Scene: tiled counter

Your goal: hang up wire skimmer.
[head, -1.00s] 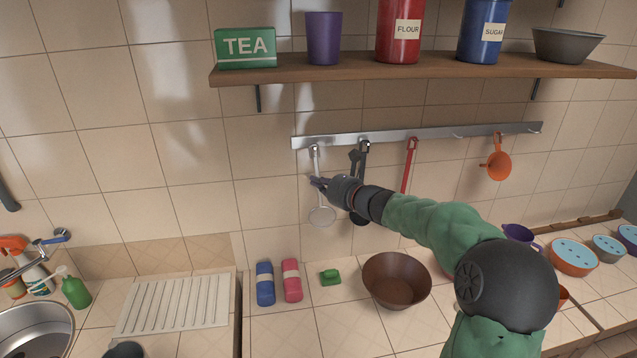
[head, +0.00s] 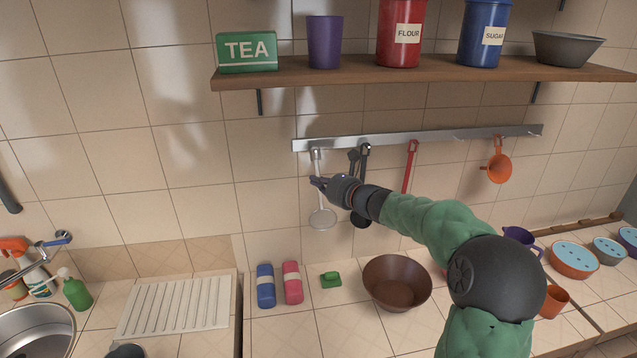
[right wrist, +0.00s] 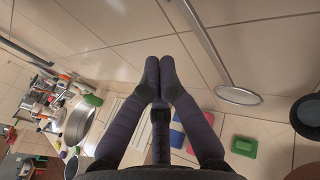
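The wire skimmer (head: 322,218), pale with a round flat head, hangs upright by its handle from the leftmost hook of the metal rail (head: 430,136). Its head and handle also show in the right wrist view (right wrist: 238,95). My right gripper (head: 316,184) is in front of the skimmer's handle and hides part of it. In the right wrist view its fingers (right wrist: 160,78) are together with nothing between them, and the skimmer is apart from them to the right. My left gripper is not in view.
Dark utensils (head: 360,218), a red-handled tool (head: 409,168) and an orange funnel (head: 498,166) also hang on the rail. A shelf (head: 420,70) with canisters is above.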

